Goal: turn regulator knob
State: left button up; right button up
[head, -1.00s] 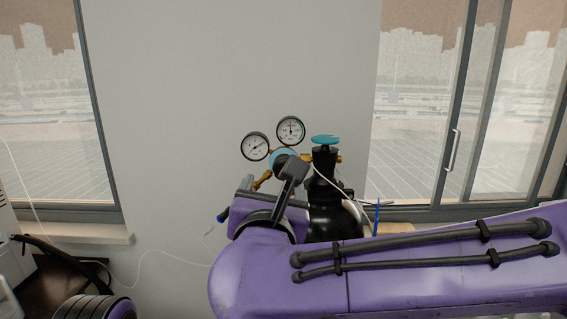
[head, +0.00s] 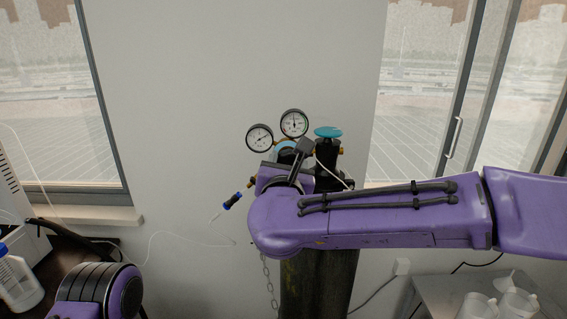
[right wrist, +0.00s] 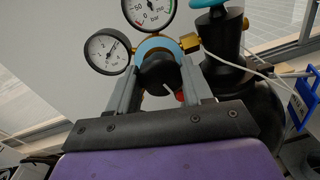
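The regulator has two round dial gauges (head: 277,131), brass fittings and a light-blue ring. Its black knob (right wrist: 160,73) sits in front of the blue ring (right wrist: 158,47). My right gripper (right wrist: 159,77) has its two grey fingers apart, one on each side of the knob. They are close to its sides, but contact is not clear. In the head view my right gripper (head: 287,168) covers most of the knob. The regulator is on a dark gas cylinder (head: 320,285) with a teal valve handwheel (head: 327,132). My left gripper is out of view.
A loose hose end with a blue fitting (head: 233,201) hangs left of the gripper. A chain hangs beside the cylinder.

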jog(key=shift+a, duration=0.2)
jog(key=shift+d, duration=0.2)
jog(key=n+b, duration=0.4)
jog(key=n, duration=0.5)
jog(key=shift+a+f+t, duration=0.1)
jog(key=shift+t, duration=0.2)
jog(key=shift+n+y, duration=0.3)
jog(key=shift+n, duration=2.1)
